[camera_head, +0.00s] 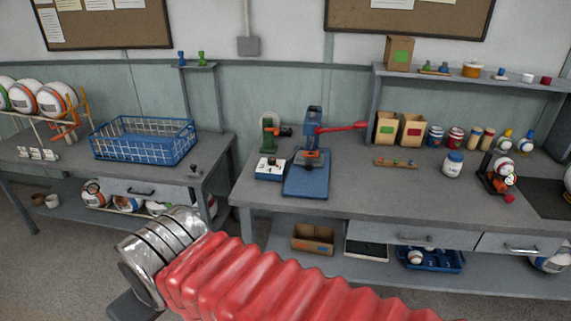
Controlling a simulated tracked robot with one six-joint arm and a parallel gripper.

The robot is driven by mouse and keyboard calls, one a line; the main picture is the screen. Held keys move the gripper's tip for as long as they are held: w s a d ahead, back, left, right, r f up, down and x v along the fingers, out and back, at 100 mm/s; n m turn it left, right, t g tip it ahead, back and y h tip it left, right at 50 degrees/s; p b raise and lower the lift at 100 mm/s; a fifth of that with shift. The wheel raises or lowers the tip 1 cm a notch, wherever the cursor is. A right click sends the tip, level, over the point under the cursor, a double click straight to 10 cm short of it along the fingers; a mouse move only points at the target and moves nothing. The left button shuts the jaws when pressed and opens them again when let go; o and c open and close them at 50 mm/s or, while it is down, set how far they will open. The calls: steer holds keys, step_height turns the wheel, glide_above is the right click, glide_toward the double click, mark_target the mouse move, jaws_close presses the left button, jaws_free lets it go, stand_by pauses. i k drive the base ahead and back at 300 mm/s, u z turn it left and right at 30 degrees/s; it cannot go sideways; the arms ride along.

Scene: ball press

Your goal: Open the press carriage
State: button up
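The blue press (306,182) stands on the right-hand workbench, left of its middle, with an upright column and a flat blue base. Its red lever (343,127) sticks out to the right, nearly level. An orange and dark part (312,158), perhaps the carriage, sits low on the column above the base. It is too small to tell how far open it is. My arm, with a red ribbed sleeve and a silver ringed end, crosses the lower foreground, well in front of the press and apart from it.
A blue box with buttons (269,169) and a green device (270,135) stand left of the press. A small wooden rack (395,163) and white jar (453,163) lie to the right. A blue wire basket (145,148) is on the left bench. A gap separates the benches.

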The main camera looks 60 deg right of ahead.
mark_target(309, 165)
steer(key=z, duration=0.05)
steer(key=i, duration=0.8)
steer(key=z, duration=0.5)
steer(key=i, duration=0.65)
steer(key=z, duration=1)
steer(key=i, duration=0.65)
steer(key=z, duration=0.45)
